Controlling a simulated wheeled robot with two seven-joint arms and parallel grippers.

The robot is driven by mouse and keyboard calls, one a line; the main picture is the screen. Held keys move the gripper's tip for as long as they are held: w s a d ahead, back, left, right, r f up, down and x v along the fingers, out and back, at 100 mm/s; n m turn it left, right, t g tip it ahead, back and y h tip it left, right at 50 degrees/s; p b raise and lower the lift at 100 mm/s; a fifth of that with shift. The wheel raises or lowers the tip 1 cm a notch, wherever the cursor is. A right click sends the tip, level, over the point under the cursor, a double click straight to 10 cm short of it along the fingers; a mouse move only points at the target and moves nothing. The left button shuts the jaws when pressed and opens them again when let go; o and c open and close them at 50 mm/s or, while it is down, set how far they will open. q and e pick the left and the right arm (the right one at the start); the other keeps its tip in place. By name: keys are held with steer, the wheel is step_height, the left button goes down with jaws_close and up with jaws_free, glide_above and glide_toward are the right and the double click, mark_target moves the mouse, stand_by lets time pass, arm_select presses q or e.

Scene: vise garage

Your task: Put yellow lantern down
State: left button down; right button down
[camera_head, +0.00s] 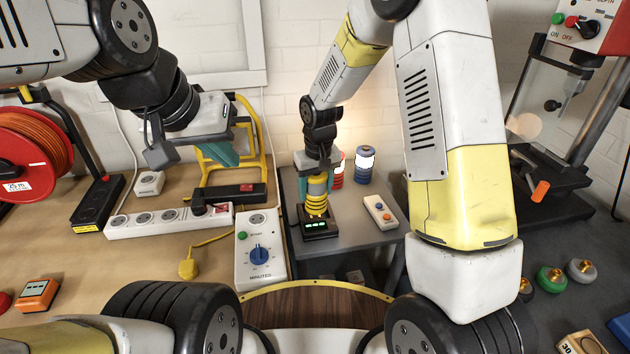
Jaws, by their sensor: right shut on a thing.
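A white timer box (259,250), a power strip (168,220) and a yellow stand (262,150) are to the left. A drill press (568,150) is at right.

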mark_target(315, 197)
steer(key=shift+w+a, duration=0.1)
steer(key=shift+w, duration=0.5)
steer(key=shift+f, duration=1.8)
steer(key=shift+f, duration=0.25)
steer(key=c, duration=0.5)
jaws_free()
steer(key=shift+r, duration=0.1)
